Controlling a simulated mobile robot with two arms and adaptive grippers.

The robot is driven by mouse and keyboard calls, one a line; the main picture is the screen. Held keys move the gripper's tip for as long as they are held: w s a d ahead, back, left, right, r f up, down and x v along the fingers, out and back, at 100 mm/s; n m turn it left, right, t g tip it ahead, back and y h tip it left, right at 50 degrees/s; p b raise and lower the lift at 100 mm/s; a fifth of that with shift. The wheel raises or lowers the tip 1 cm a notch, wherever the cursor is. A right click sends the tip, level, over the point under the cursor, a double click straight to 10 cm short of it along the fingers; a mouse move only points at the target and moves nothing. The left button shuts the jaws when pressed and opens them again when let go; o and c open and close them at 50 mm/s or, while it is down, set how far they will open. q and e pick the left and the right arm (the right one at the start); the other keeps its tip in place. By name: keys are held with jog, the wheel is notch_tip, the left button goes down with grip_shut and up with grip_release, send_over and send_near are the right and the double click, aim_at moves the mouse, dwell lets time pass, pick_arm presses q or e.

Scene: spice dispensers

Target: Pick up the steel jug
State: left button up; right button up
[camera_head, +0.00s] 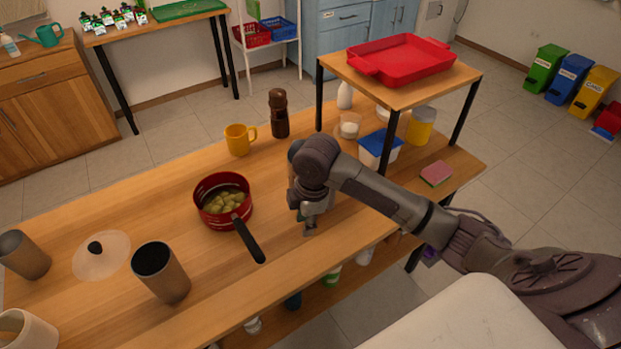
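A tall, grey-brown metallic cylinder with a dark open top (161,273) stands at the front left of the table. A similar metallic cylinder (24,256) stands at the far left edge. No handle or spout shows on either, so I cannot tell which, if any, is the steel jug. My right gripper (307,226) points down over the middle of the table, right of the red saucepan and well away from both cylinders. My arm hides part of its fingers and what lies behind; a small teal patch shows beside them. My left gripper is not in view.
The red saucepan (222,201) holds yellowish pieces; its black handle points toward the front. A glass lid (101,256) lies between the cylinders. A yellow mug (239,140) and brown mill (279,113) stand behind. A raised shelf (440,86) with a red tray (402,60) stands right.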

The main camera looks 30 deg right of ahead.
aim_at(332, 193)
jog(key=w+d+r+n, duration=0.1)
jog(key=d+r, duration=0.2)
jog(key=r, duration=0.1)
jog(key=w+d+r+n, duration=0.1)
jog(key=w+d+r, duration=0.1)
jog(key=d+r, duration=0.2)
jog(key=w+d+r+g+h, duration=0.1)
jog(key=d+r, duration=0.2)
jog(key=r, duration=0.1)
jog(key=shift+w+d+r+n, duration=0.2)
jog(key=shift+w+r+n, duration=0.1)
jog(key=shift+w+n, duration=0.1)
jog(key=shift+d+f, duration=0.1)
jog(key=shift+f, duration=0.1)
notch_tip(332, 193, down, 8)
jog(key=shift+r+p, duration=0.15)
jog(key=shift+p, duration=0.35)
jog(key=shift+s+a+f+p, duration=0.1)
jog(key=shift+f+p, duration=0.25)
jog(key=shift+f, duration=1)
jog(key=shift+s+a+f+p, duration=0.1)
jog(key=shift+f+p, duration=0.25)
jog(key=shift+f, duration=1)
grip_shut()
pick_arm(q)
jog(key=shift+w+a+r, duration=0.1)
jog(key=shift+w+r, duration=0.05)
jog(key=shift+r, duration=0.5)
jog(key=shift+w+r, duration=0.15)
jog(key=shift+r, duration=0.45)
